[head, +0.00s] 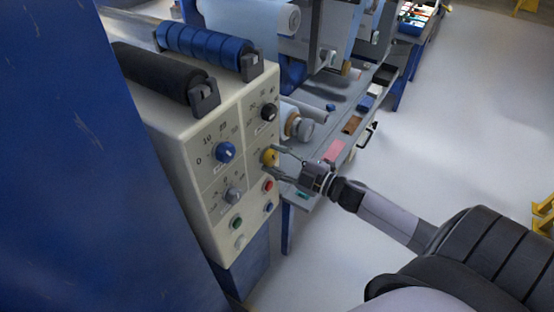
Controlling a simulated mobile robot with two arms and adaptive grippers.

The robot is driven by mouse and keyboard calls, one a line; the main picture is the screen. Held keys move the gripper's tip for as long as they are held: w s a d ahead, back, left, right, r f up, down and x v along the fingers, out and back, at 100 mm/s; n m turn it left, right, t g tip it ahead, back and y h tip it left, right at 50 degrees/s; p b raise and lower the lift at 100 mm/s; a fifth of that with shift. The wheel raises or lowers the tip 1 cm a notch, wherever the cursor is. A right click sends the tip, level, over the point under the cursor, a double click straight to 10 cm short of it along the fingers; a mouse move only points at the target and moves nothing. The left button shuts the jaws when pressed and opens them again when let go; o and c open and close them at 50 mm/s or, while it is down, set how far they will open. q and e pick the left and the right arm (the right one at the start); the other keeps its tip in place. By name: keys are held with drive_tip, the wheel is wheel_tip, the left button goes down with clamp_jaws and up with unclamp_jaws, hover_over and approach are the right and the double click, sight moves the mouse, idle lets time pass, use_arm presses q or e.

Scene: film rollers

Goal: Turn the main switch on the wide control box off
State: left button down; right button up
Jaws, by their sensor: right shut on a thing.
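The wide control box (180,142) is cream-coloured and stands left of centre, its panel facing right and toward me. The panel has a blue knob (225,152) with a number scale, a black knob (268,112), a grey knob (233,196) and a yellow knob (269,157). No label marking the main switch is readable. My right gripper (279,164) reaches in from the right and is shut on the yellow knob at the panel's right edge. Its fingers partly cover the panel around the knob. My left gripper is not in view.
Red (268,186), green (236,222) and blue (268,207) buttons sit below the knobs. A black roller (160,75) and a blue roller (205,46) lie on the box top. A blue column (85,160) fills the left. Open floor (460,120) lies right.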

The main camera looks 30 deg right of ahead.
drive_tip(key=shift+n, duration=1.6)
drive_tip(key=o, duration=1.1)
drive_tip(key=shift+o, duration=0.2)
drive_tip(key=v, duration=1.2)
drive_tip(key=shift+d, duration=0.1)
